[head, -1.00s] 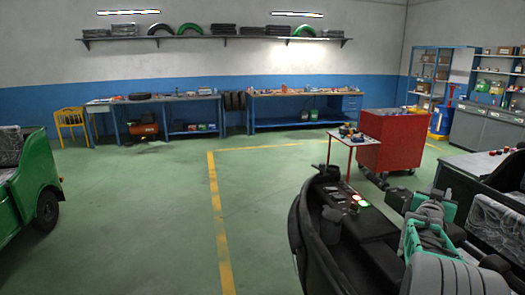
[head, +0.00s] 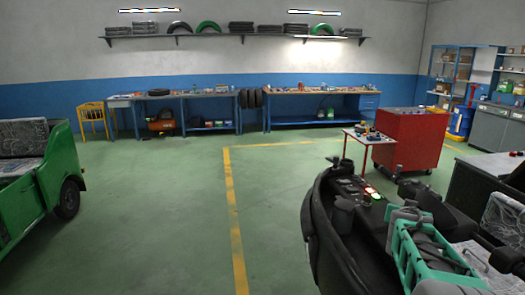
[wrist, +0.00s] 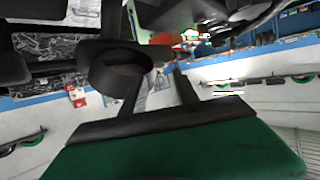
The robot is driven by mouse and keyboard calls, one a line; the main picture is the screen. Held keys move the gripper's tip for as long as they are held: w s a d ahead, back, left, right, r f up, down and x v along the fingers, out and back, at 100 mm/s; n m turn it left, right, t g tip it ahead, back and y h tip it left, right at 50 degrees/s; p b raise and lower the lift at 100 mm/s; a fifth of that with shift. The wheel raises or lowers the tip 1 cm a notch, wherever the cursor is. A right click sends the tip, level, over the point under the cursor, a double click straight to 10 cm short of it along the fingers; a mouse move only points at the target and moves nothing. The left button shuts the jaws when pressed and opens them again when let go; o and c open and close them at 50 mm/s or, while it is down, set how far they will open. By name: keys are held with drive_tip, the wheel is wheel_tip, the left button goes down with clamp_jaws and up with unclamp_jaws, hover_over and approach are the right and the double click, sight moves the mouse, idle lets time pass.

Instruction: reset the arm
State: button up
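My arm (head: 430,255), green and grey, is folded low at the right of the head view, over the dark body with lit buttons. My gripper (wrist: 158,82) shows in the wrist view as two dark fingers rising from a black bar above a broad green part. The fingers stand apart, with pale background between them and nothing held. A round black part covers some of the left finger. The wrist view is turned over, with the wall shelf upside down. I cannot make out the gripper clearly in the head view.
A green rickshaw (head: 40,185) stands at the left. A red cabinet (head: 408,140) and a small table (head: 360,136) stand at the right. Workbenches (head: 318,105) line the back wall. The green floor (head: 150,220) is open in the middle, with a yellow line (head: 236,215).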

drive_tip(key=s+a+f+n+g+y+b, duration=0.25)
drive_tip(key=s+a+f, duration=0.25)
drive_tip(key=a, duration=0.6)
drive_tip(key=s+a+f+n+g+y+b, duration=0.1)
drive_tip(key=s+a+f+y, duration=0.3)
drive_tip(key=a, duration=0.6)
drive_tip(key=s+a+f+n+g, duration=0.1)
drive_tip(key=s+a+f, duration=0.2)
drive_tip(key=s, duration=0.3)
drive_tip(key=s+a+f+n+g+y+b, duration=0.1)
drive_tip(key=s+a+f+g, duration=0.1)
drive_tip(key=s+a+f, duration=0.2)
drive_tip(key=s+a+f+n+g+y+b, duration=0.1)
drive_tip(key=s+a+f+n, duration=0.1)
drive_tip(key=s+a, duration=0.4)
drive_tip(key=shift+s+f, duration=0.85)
drive_tip(key=shift+s, duration=0.4)
